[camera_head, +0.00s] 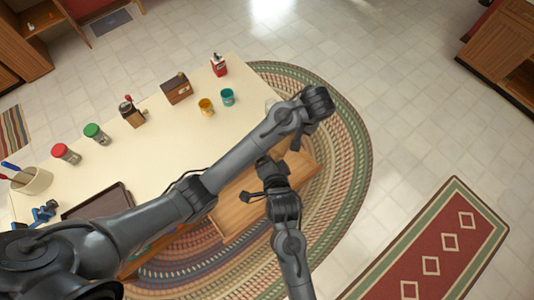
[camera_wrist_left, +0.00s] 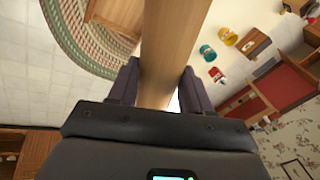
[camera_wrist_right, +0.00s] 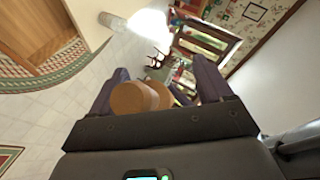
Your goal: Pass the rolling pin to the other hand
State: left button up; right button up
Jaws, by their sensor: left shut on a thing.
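The rolling pin (camera_wrist_left: 165,45) is a long, plain wooden cylinder. In the left wrist view it runs between the two fingers of my left gripper (camera_wrist_left: 159,72), which is shut on it. In the right wrist view the rounded wooden end of the pin (camera_wrist_right: 128,98) sits between the fingers of my right gripper (camera_wrist_right: 161,70). These fingers are spread wide, with a gap towards the right finger. In the head view my right gripper (camera_head: 268,165) is just below my left wrist; the arms hide most of the pin and my left gripper.
A cream table (camera_head: 150,150) holds shakers, a brown box (camera_head: 176,88), yellow (camera_head: 206,107) and teal (camera_head: 227,97) cups, a red tin (camera_head: 218,65) and a dark tray (camera_head: 97,203). A wooden drawer (camera_head: 238,212) stands open below my arms. An oval braided rug (camera_head: 355,150) lies beside the table.

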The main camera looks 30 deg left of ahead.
pick_arm(q)
jog(key=shift+o, duration=0.2)
pick_arm(e)
jog(key=shift+a+r, duration=0.1)
jog(key=shift+r, duration=0.15)
grip_shut()
pick_arm(q)
jog(key=o, duration=1)
jog(key=shift+s+d+f, duration=0.1)
jog(key=o, duration=0.3)
jog(key=shift+o, duration=0.2)
